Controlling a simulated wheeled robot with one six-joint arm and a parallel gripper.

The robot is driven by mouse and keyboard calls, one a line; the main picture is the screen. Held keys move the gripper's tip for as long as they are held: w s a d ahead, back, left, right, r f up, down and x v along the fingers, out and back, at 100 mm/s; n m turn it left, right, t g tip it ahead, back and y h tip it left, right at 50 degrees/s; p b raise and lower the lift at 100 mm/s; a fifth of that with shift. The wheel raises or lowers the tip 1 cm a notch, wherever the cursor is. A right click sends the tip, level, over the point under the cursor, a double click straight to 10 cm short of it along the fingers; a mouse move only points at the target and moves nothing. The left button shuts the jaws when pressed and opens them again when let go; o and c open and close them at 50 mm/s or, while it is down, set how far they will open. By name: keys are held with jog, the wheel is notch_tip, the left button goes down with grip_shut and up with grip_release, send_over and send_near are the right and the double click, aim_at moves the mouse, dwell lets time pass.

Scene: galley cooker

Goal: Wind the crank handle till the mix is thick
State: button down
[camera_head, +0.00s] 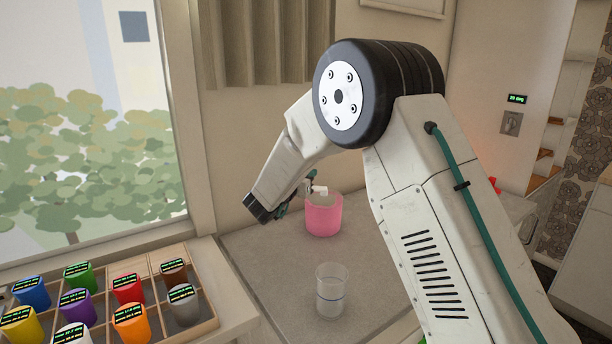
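No crank handle can be made out clearly. The finger opening is too small to read.
A clear beaker (331,291) stands on the counter in front of the pot. A wooden compartment tray (207,329) with several coloured cups is at lower left, by the window. A small display (516,99) and a switch plate (511,123) are on the right wall.

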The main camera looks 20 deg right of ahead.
dwell(0.3)
jog(key=c, duration=1.3)
grip_release()
jog(key=shift+o, duration=0.2)
jog(key=v, duration=0.7)
jog(key=shift+s+a, duration=0.2)
jog(key=shift+a, duration=0.15)
